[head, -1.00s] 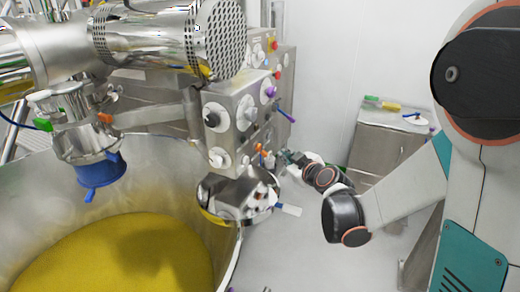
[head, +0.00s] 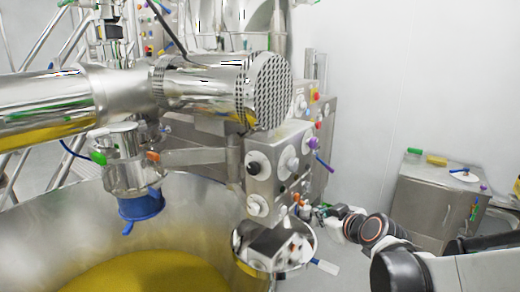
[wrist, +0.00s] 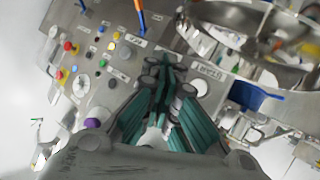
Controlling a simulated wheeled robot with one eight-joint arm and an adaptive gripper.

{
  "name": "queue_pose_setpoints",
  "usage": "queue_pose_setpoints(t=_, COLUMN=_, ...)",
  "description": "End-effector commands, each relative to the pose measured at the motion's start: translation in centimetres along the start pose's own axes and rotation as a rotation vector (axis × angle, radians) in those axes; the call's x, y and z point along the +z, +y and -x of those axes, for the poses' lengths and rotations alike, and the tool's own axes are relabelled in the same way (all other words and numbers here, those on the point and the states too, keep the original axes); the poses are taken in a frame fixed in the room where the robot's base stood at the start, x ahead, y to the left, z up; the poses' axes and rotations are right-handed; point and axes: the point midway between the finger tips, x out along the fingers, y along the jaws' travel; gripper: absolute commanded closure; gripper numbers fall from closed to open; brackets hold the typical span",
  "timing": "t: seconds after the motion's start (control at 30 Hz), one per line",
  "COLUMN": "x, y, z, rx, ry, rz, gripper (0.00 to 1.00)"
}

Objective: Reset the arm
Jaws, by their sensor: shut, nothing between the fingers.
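My gripper (wrist: 160,72) shows in the wrist view with its teal and grey fingers closed together and nothing held. It points toward a steel control panel (wrist: 115,65) with coloured buttons and knobs; I cannot tell whether it touches it. In the head view, my gripper (head: 318,211) is small and partly hidden beside the lower right of the steel control box (head: 270,170). My arm's black and white links run from there to the lower right corner.
A large steel bowl (head: 205,205) with yellow material (head: 150,275) fills the lower left. A valve with a blue collar (head: 140,205) hangs over it. A perforated steel cylinder (head: 268,92) is above. A steel cabinet (head: 430,205) stands at right. Open floor lies between.

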Motion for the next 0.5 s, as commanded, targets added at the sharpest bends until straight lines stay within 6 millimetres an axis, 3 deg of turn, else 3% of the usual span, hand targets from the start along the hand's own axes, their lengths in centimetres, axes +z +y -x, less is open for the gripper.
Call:
queue_pose_setpoints(t=0.27, x=1.1, y=-3.7, z=7.2, rx=-0.043, ry=-0.161, rz=-0.144, gripper=1.00)
queue_pose_setpoints(t=0.5, x=3.9, y=-6.2, z=13.6, rx=-0.022, ry=-0.314, rz=-0.275, gripper=1.00)
